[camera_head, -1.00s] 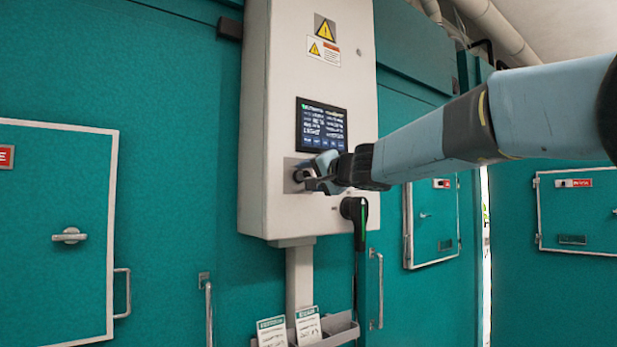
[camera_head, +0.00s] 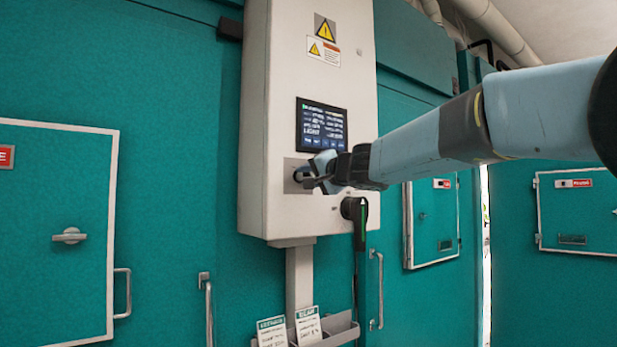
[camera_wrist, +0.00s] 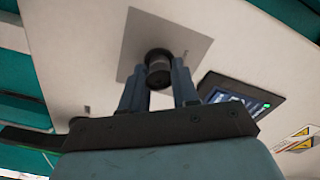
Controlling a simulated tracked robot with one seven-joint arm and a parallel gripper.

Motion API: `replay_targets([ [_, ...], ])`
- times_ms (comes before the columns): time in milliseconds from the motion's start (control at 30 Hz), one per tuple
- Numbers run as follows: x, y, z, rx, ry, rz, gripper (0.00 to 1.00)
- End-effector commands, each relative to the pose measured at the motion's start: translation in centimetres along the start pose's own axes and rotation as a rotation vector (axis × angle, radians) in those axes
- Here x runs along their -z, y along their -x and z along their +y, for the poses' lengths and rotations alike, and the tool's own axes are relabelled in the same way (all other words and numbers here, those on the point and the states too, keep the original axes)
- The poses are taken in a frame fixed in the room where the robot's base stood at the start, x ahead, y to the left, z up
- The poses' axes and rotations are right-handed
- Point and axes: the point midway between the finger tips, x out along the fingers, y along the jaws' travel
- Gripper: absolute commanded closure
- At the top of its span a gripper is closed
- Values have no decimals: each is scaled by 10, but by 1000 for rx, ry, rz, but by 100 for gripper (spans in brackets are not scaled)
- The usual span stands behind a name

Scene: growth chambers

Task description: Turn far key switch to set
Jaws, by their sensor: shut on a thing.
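The key switch (camera_wrist: 158,62) is a dark round knob on a square grey metal plate (camera_wrist: 185,42). The plate also shows on the front of the white control cabinet in the head view (camera_head: 290,183). My gripper (camera_wrist: 159,88) is shut on the key switch, with one blue-grey finger on each side of it. In the head view my gripper (camera_head: 315,176) reaches in from the right and hides most of the switch. The wrist view is tilted strongly against the cabinet. No switch marks or key position can be read.
A lit screen (camera_head: 322,126) sits just above the plate on the cabinet (camera_head: 290,90). A black handle (camera_head: 356,212) stands out below right, close under my gripper. A leaflet holder (camera_head: 340,326) is below. Teal doors with bar handles flank the cabinet.

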Motion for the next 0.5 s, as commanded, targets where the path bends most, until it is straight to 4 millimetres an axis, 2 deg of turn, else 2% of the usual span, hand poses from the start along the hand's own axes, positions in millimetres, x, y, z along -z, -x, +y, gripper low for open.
replay_targets([
  [267,0,0,4,-6,-30,0,100],
  [500,-1,-1,5,-5,-153,-1,100],
])
